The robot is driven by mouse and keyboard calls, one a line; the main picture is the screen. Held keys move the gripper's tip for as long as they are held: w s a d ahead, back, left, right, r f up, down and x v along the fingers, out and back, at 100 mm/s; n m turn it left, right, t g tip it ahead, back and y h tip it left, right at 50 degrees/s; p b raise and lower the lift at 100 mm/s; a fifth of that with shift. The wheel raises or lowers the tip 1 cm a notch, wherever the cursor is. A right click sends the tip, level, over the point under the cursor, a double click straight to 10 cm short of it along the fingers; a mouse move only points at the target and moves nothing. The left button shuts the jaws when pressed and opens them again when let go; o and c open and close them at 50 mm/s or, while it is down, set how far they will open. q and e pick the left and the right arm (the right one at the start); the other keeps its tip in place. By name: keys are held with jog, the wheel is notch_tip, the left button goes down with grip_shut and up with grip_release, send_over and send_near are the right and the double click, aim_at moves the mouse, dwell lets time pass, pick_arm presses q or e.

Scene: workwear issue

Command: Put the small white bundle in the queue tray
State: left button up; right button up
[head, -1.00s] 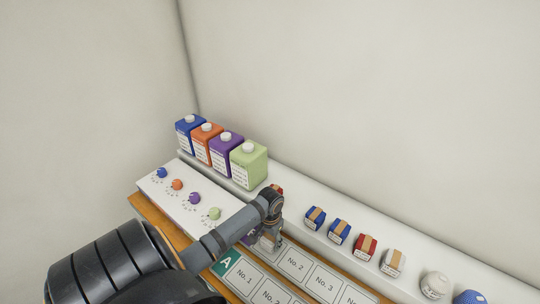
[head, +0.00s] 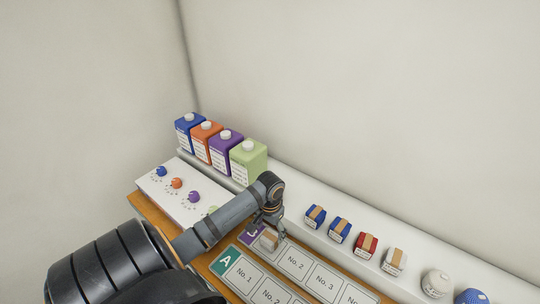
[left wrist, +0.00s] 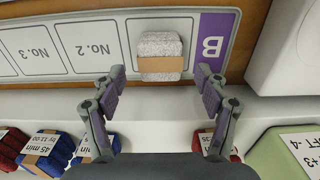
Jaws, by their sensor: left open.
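A small white bundle with a tan band (head: 269,240) lies on the strip with the purple B label (head: 250,233), beside that label. In the left wrist view the bundle (left wrist: 160,47) sits flat between the B and No. 2. My left gripper (head: 268,222) is open and empty, just on the shelf side of the bundle. In the left wrist view its fingertips (left wrist: 160,78) are spread wider than the bundle, and no contact shows. Another white bundle with a tan band (head: 394,262) stands on the shelf. My right gripper is out of view.
The white shelf (head: 300,219) along the wall holds blue and red banded bundles (head: 366,245), rolls at the right, and several coloured jugs (head: 249,165). A white panel with coloured knobs (head: 177,183) is at the left. The green A strip (head: 227,261) lies in front.

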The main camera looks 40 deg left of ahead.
aim_at(270, 236)
pick_arm(q)
notch_tip(270, 236, up, 7)
jog(key=shift+f+b, duration=0.15)
jog(key=shift+b, duration=0.15)
dwell(0.4)
